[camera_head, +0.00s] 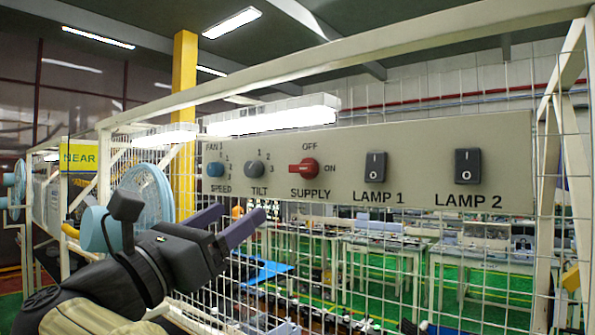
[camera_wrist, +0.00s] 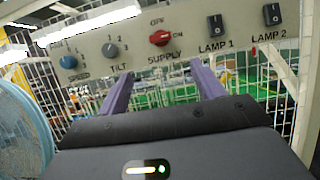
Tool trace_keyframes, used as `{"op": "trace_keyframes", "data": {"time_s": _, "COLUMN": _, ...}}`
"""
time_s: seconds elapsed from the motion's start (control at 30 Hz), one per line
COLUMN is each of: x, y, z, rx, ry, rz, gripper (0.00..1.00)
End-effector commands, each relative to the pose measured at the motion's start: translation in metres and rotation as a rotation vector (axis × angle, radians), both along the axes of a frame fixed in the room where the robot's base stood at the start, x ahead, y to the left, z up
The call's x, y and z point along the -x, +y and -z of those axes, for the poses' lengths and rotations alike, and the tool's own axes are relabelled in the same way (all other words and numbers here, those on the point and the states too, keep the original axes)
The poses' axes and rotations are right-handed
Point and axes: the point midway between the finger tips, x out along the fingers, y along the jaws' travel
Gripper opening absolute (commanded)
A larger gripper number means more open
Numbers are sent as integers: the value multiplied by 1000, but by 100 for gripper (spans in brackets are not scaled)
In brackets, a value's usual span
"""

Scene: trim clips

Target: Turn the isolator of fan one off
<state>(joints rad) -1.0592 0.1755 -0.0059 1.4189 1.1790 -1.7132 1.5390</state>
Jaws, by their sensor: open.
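A grey control panel (camera_head: 440,135) hangs on a mesh frame. Its red SUPPLY rotary switch (camera_head: 303,168) has OFF marked above and ON to its right; its handle lies roughly level, toward ON. It also shows in the wrist view (camera_wrist: 160,38). A small FAN label (camera_head: 212,147) is at the panel's left end; its number is hard to read. My gripper (camera_head: 232,221) is open and empty, below and left of the red switch in the head view. In the wrist view its purple fingers (camera_wrist: 160,76) point up toward the panel, with the switch between and beyond their tips.
Left of the red switch are a blue SPEED knob (camera_head: 216,169) and a dark TILT knob (camera_head: 254,169). To its right are black rocker switches for LAMP 1 (camera_head: 375,165) and LAMP 2 (camera_head: 468,166). A blue fan (camera_head: 147,195) stands close behind my gripper, left.

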Motion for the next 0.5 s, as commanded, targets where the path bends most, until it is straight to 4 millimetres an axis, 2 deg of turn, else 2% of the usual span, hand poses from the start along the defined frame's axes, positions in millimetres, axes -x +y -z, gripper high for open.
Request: {"op": "trace_keyframes", "data": {"time_s": 0.5, "x": -61, "y": -49, "z": -38, "rx": 3, "ry": 1, "rz": 4, "gripper": 67}}
